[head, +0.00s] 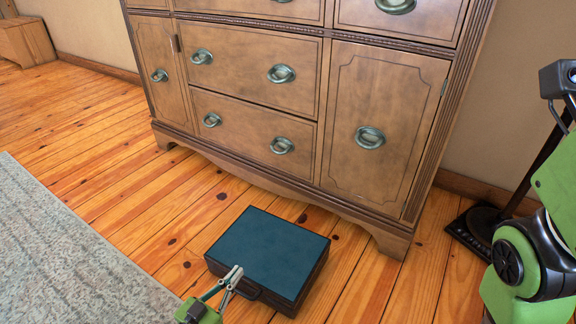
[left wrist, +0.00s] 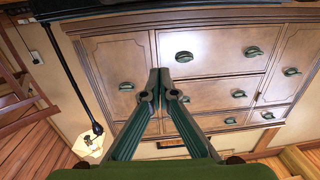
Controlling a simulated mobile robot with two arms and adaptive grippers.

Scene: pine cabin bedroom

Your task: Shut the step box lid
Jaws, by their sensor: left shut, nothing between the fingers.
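The step box (head: 265,256) sits on the wooden floor in front of the dresser. It has dark sides, a flat teal lid (head: 268,248) and a handle on its near side. The lid looks down flat on the box, with no gap that I can see. My left gripper (head: 238,270) is at the box's near left edge, its fingertips close to the lid's front edge; I cannot tell whether they touch. In the left wrist view the fingertips (left wrist: 160,75) are together with nothing between them. My right gripper is out of view.
The wooden dresser (head: 250,100) stands close behind the box. A grey rug (head: 70,250) lies at left. A dark stand base (head: 475,225) is on the floor at right. Bare floor (head: 120,190) lies between rug and dresser.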

